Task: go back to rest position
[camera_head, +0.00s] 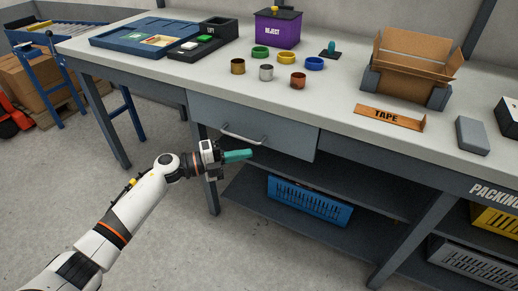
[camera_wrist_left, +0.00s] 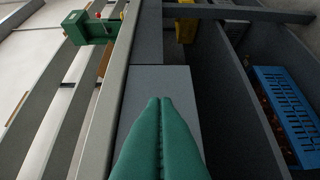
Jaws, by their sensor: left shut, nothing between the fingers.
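My left gripper (camera_head: 238,155) has teal fingers and is in front of the workbench, below the tabletop and near the grey drawer (camera_head: 250,125). Its fingers are pressed together with nothing between them, as the left wrist view (camera_wrist_left: 160,105) also shows. The drawer is closed and its bar handle (camera_head: 242,138) lies just above the gripper in the head view. I cannot tell whether the fingers touch the bench. My right gripper is in neither view.
The bench top (camera_head: 340,90) holds several small coils and rings, a purple reject bin (camera_head: 277,28), an open cardboard box (camera_head: 415,65) and a tape sign (camera_head: 389,116). A blue crate (camera_head: 308,201) sits on the lower shelf. Floor (camera_head: 160,240) around my left arm is clear.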

